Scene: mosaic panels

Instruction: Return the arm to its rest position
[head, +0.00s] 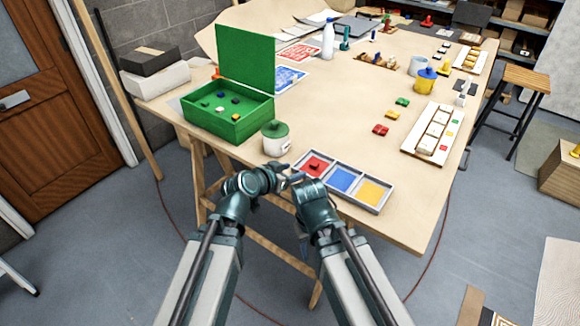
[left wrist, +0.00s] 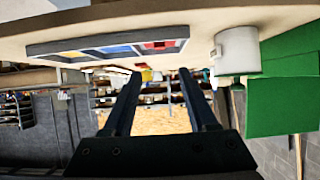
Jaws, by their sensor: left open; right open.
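My left gripper (head: 286,172) is near the table's front edge, between the lidded white jar and the sorting tray in the head view. In the left wrist view its two fingers (left wrist: 160,74) are apart with nothing between them. My right gripper (head: 303,184) is just beside it, slightly lower in the head view. It is open, though its fingers are small and partly hidden by my own wrist. The two wrists are close together; I cannot tell whether they touch.
The tray (head: 389,208) has red, blue and yellow compartments, with a red piece in the red one. A white jar (head: 283,146) with a green lid and an open green box (head: 188,119) stand left. The wooden table (head: 345,125) has clear space mid-surface.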

